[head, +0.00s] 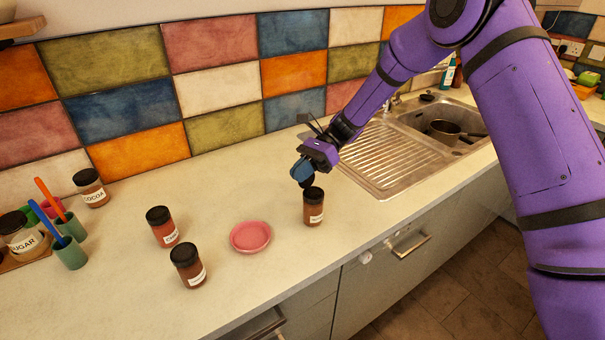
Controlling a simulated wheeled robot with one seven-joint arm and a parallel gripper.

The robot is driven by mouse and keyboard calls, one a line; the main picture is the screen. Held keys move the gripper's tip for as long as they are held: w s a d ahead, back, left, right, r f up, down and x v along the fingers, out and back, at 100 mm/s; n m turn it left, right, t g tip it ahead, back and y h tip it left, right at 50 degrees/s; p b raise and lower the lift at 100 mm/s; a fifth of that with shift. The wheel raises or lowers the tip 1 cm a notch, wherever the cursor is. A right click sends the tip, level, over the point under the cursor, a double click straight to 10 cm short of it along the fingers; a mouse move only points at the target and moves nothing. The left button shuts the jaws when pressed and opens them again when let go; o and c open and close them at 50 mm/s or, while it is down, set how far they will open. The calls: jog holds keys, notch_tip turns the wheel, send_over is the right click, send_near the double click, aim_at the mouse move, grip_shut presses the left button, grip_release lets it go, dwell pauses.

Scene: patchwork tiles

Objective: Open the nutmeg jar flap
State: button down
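A small brown jar with a dark lid and a white label (314,214) stands upright on the counter, just left of the sink. My gripper (304,181) is right above its lid, with blue and dark fingers pointing down. I cannot tell whether they touch the lid or how far apart they are. The lid looks closed. Two similar dark-lidded jars stand further left, a back one (164,232) and a front one (188,272). Their labels are too small to read, so I cannot tell which jar is nutmeg.
A pink dish (250,237) lies between the jars. A cocoa jar (92,190), a sugar jar (22,240) and cups with utensils (70,254) stand at the left. The sink (410,133) holds a pan (446,131). The tiled wall (215,90) bounds the back; the counter's front is clear.

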jog(key=shift+w+a+f+m, duration=0.1)
jog(key=shift+f+m, duration=0.05)
jog(key=shift+m, duration=0.15)
dwell(0.4)
jog(key=c, duration=1.6)
grip_release()
jog(key=shift+w, duration=0.1)
jog(key=v, duration=1)
jog(key=shift+w, duration=0.3)
jog(key=shift+r, duration=0.2)
